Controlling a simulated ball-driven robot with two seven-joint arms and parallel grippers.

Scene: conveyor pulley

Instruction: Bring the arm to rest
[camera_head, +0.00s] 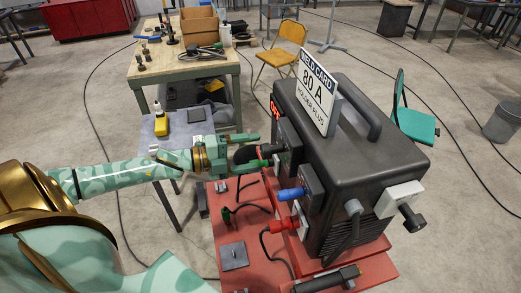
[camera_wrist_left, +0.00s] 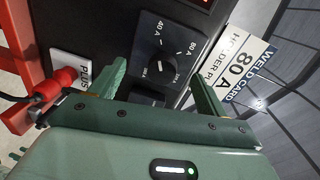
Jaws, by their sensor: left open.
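My left arm reaches in from the left, and its left gripper (camera_head: 262,150) is open and empty in front of the dark welding machine (camera_head: 365,140). In the left wrist view the two green fingers (camera_wrist_left: 157,70) stand apart, with the machine's round dial knob (camera_wrist_left: 160,67) showing between them. The dial is marked 40 A and 80 A. I cannot tell whether a finger touches the knob. A weld card (camera_head: 317,92) reading 80 A and HOLDER PLUS stands on the machine; it also shows in the left wrist view (camera_wrist_left: 240,72). My right gripper is out of view.
A red display (camera_head: 276,111) appears to read OFF. A blue plug (camera_head: 290,194) and a red plug (camera_head: 282,224) are at the machine's front. Cables and a metal plate (camera_head: 233,256) lie on the red cart (camera_head: 228,232). A workbench (camera_head: 185,66) stands behind; a yellow bottle (camera_head: 160,122) is left.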

